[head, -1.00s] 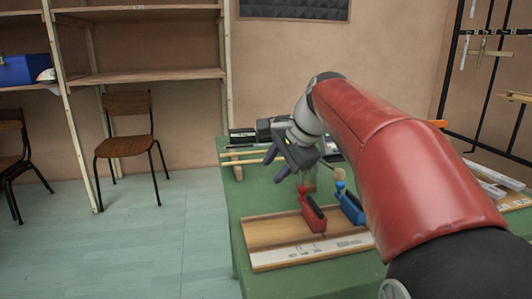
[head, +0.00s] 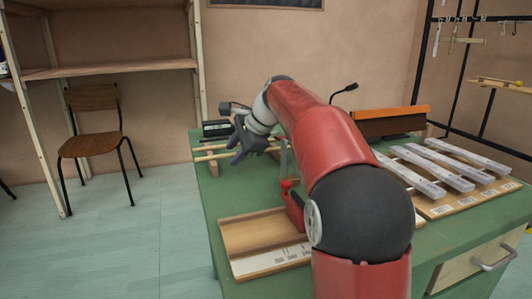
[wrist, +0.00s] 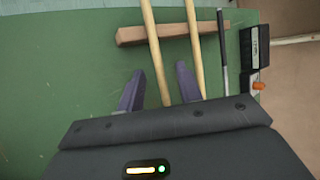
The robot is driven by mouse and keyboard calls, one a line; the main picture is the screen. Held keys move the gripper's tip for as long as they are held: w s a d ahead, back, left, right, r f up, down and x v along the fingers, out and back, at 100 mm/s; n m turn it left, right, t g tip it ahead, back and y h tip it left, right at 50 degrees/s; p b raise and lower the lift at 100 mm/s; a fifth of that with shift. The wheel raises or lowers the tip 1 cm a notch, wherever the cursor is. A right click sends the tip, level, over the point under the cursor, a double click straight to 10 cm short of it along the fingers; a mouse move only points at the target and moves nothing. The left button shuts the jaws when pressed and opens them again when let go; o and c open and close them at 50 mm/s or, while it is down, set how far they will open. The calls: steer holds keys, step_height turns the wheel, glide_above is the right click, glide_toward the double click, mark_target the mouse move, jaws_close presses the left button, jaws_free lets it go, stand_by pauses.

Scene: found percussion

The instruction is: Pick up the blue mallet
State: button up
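My gripper (head: 236,148) is open and empty over the far left part of the green table. In the wrist view its two purple fingers (wrist: 159,76) point at two pale wooden sticks. The left stick (wrist: 153,40) runs between the fingers as seen from above. The right stick (wrist: 193,40) passes just right of the right finger. Both sticks lie across a wooden bar (wrist: 172,33). In the head view the sticks (head: 212,156) show left of my gripper. No blue mallet head is visible in either current view, so I cannot tell which stick belongs to it.
A dark metal rod (wrist: 223,55) and a black box (wrist: 254,48) lie right of the sticks. A wooden board (head: 265,262) with a red-handled thing (head: 291,200) is at the near edge. Metal bars (head: 440,160) fill the right side. Green tabletop (wrist: 60,70) is bare at left.

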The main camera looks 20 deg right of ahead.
steer(key=shift+w+a+f, duration=0.15)
steer(key=shift+f, duration=0.05)
jaws_close()
steer(key=shift+r, duration=0.15)
step_height(320, 180, up, 20)
steer(key=p, duration=0.6)
